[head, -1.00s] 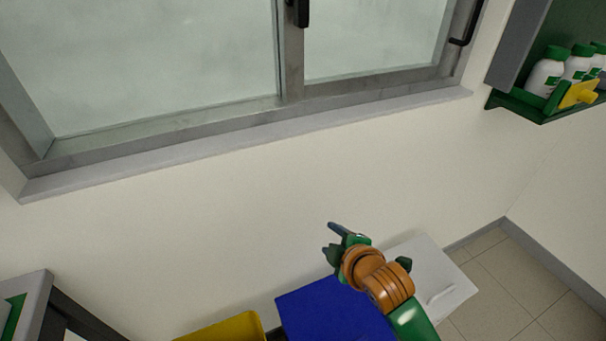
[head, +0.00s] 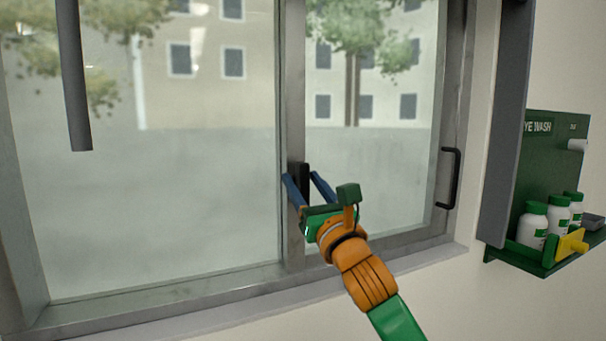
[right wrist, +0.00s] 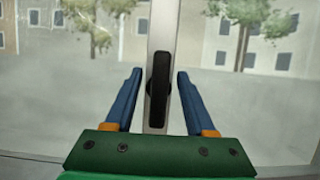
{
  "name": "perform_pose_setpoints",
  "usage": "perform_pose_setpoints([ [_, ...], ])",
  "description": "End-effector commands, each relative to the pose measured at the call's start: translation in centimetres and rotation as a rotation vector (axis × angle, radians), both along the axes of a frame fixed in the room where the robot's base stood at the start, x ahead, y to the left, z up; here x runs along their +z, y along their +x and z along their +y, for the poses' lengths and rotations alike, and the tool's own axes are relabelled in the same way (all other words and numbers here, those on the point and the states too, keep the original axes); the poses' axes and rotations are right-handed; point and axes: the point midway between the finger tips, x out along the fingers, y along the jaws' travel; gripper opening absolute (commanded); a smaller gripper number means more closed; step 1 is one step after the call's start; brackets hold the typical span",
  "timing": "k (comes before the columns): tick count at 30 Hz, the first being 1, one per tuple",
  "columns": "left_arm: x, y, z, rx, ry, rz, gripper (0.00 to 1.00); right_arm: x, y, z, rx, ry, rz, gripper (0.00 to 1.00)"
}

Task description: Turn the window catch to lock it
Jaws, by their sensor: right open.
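The window catch (head: 305,177) is a black upright lever on the grey middle stile of the window (head: 293,90). In the right wrist view the catch (right wrist: 158,78) stands nearly vertical, between my two blue fingers and apart from both. My right gripper (head: 302,177) is open, with one finger on each side of the catch. It also shows in the right wrist view (right wrist: 160,78), pointing at the stile. How far the fingertips are from the stile is hard to tell. My left gripper is not in view.
A black pull handle (head: 450,178) is on the right window frame. A green eye wash station (head: 556,140) with white bottles (head: 533,225) hangs on the wall at the right. A grey sill (head: 420,254) runs below the window. A dark grey bar (head: 73,80) hangs at the upper left.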

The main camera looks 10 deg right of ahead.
Motion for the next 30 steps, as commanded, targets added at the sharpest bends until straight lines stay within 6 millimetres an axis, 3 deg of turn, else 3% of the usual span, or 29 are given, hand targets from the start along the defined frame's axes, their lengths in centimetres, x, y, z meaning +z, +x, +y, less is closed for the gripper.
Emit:
perform_pose_setpoints([
  [10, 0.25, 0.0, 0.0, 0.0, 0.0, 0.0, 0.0, 0.1, 0.57, 0.15, 0.0, 0.001, 0.001, 0.55],
  [11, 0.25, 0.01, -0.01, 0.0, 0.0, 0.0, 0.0, 0.1, 0.56, 0.15, 0.0, 0.001, 0.001, 0.5],
  [16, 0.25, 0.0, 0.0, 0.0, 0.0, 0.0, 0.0, 0.09, 0.55, 0.14, 0.001, 0.002, 0.001, 0.04],
  [17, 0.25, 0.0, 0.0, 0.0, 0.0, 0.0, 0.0, 0.09, 0.55, 0.14, 0.001, 0.002, 0.001, 0.0],
  [30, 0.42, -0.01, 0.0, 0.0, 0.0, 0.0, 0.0, 0.07, 0.58, 0.12, 0.001, 0.085, 0.02, 0.0],
])
